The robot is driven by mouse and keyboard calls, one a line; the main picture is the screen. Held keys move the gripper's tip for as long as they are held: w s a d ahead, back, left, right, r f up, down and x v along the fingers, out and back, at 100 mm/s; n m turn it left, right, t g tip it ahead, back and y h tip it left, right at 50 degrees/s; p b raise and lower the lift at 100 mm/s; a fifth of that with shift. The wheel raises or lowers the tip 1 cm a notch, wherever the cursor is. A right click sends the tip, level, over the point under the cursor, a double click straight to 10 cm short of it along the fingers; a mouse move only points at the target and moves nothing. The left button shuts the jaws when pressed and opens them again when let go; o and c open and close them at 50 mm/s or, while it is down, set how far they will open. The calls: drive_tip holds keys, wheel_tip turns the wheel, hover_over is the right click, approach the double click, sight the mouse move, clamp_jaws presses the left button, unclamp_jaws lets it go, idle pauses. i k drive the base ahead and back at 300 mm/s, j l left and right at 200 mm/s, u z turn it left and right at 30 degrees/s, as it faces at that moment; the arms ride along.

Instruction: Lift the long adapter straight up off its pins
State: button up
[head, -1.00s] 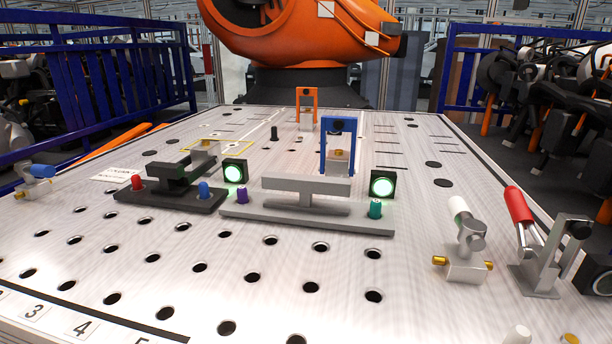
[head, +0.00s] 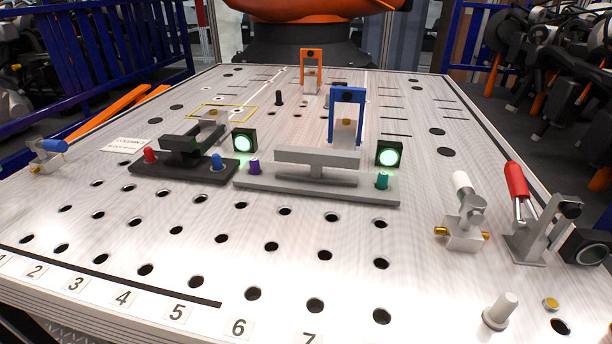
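The long adapter (head: 317,159) is a light grey bar with a raised handle on a flat base plate, in the middle of the head view. It sits flat on the perforated table. A purple pin (head: 254,166) stands at its left end and a teal pin (head: 381,180) at its right end. A shorter black adapter (head: 182,152) lies to its left, with a red pin (head: 149,155) and a blue pin (head: 217,163). My gripper is not in view.
Two green-lit lamps (head: 243,140) (head: 389,153) stand behind the adapter. Blue (head: 347,98) and orange (head: 311,55) brackets stand further back. A red-handled clamp (head: 517,181) and a white-tipped clamp (head: 462,194) stand at right. The table's front is open, with holes and numbers.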

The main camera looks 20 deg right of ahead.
sight(315, 181)
drive_tip(key=i+j, duration=0.1)
drive_tip(key=j, duration=0.3)
drive_tip(key=i+j, duration=0.1)
drive_tip(key=j, duration=0.25)
drive_tip(key=i+j, duration=0.1)
drive_tip(key=j, duration=0.3)
drive_tip(key=i+j+u, duration=0.15)
drive_tip(key=j, duration=1.35)
drive_tip(key=k+j, duration=0.05)
